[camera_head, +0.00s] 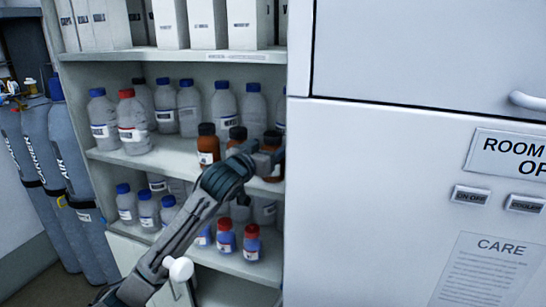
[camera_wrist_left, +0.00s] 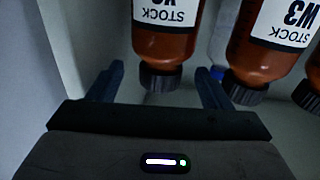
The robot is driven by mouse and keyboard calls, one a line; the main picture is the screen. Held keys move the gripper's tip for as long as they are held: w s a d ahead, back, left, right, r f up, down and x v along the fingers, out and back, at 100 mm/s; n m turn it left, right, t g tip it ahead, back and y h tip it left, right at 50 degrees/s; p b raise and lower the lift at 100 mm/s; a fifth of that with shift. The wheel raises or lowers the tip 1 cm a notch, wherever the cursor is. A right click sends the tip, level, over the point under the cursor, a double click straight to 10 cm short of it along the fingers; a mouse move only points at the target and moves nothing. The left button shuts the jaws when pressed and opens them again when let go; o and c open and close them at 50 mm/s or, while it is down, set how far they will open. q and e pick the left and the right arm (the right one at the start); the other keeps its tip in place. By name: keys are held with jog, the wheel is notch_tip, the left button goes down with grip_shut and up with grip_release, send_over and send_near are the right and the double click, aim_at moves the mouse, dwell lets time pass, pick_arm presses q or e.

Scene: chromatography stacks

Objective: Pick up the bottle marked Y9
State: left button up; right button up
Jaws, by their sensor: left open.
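Several brown bottles with dark caps stand upright on the middle shelf. The rightmost brown bottle (camera_head: 272,138) is partly hidden by my left gripper (camera_head: 262,160), which is at the shelf's front. In the left wrist view, which looks upside down, my left gripper (camera_wrist_left: 160,88) is open. The dark cap of one brown bottle (camera_wrist_left: 163,45) shows between its fingertips; I cannot tell whether they touch. That bottle's label reads STOCK, and its code is cut off by the frame edge. A neighbouring brown bottle (camera_wrist_left: 262,60) is marked W3. I cannot clearly read Y9 on any bottle.
More brown bottles (camera_head: 208,145) stand left of the gripper. Clear bottles with a red cap (camera_head: 134,125) and blue caps (camera_head: 190,110) share the shelf. Small red-capped bottles (camera_head: 252,243) stand below my arm. A white cabinet (camera_head: 390,200) closes off the right side.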

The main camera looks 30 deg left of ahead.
pick_arm(q)
jog(key=w+p, duration=0.1)
jog(key=w, duration=0.2)
jog(key=w+p, duration=0.1)
jog(key=shift+w+a+r+p, duration=0.15)
jog(key=shift+a+r+p, duration=0.15)
jog(key=shift+r+p, duration=0.05)
jog(key=shift+w+f, duration=0.15)
jog(key=shift+w, duration=0.1)
jog(key=shift+s, duration=0.15)
jog(key=shift+c, duration=0.6)
grip_shut()
